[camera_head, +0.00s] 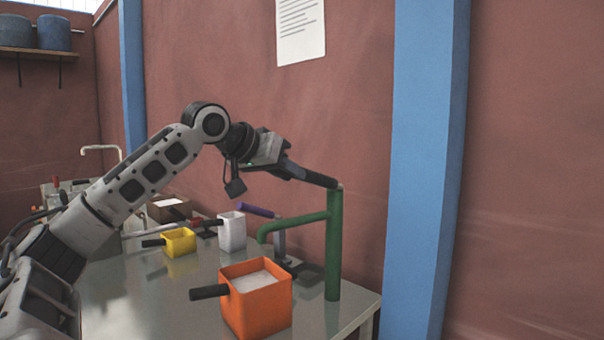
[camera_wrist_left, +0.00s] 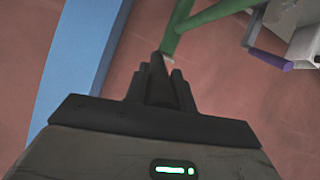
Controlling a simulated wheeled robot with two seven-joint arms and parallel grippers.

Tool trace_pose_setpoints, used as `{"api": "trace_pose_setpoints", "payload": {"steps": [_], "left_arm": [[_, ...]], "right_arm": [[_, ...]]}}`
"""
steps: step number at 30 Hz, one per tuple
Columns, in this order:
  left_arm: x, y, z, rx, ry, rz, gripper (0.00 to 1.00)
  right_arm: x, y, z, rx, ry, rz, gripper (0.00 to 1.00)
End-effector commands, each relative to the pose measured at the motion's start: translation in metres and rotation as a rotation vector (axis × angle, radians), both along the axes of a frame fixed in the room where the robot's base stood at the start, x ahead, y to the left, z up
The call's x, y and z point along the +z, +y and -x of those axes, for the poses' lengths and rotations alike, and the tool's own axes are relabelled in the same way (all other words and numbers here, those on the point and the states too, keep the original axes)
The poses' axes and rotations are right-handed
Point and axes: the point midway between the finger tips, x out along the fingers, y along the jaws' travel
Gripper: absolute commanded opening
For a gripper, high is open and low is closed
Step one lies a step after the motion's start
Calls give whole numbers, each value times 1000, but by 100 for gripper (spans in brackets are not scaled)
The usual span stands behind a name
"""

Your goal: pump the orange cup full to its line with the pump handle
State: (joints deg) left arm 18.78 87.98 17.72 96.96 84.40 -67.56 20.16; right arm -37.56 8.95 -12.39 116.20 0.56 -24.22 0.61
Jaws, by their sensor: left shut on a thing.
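The orange cup (camera_head: 258,308) stands on the table under the spout of the green pump (camera_head: 334,245), its black handle pointing left. White powder (camera_head: 254,281) lies inside it, a little below the rim; I cannot make out the line. The dark pump handle (camera_head: 321,179) runs left from the top of the green post. My left gripper (camera_head: 298,171) is shut on this handle, which slopes down toward the post. The wrist view shows the gripper's fingers (camera_wrist_left: 163,82) around the handle and part of the green pump (camera_wrist_left: 184,22). My right gripper is not in view.
A yellow cup (camera_head: 180,243) and a white cup (camera_head: 232,232) stand farther back on the metal table (camera_head: 150,308). A grey pump with a purple handle (camera_head: 258,210) stands behind the orange cup. The wall and a blue pillar (camera_head: 425,170) are close on the right.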

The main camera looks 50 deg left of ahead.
Motion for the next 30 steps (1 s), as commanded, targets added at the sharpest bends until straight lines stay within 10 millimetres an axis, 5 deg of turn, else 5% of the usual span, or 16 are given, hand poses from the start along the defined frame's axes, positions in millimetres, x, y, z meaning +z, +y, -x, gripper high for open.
{"api": "trace_pose_setpoints", "payload": {"steps": [14,15,17,30], "left_arm": [[7,5,4,11,10,-1,0],[7,5,4,11,10,-1,28],[7,5,4,12,11,-1,45],[9,5,13,10,12,0,47]], "right_arm": [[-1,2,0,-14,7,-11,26],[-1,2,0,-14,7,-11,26],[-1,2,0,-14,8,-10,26],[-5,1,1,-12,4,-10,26]]}}
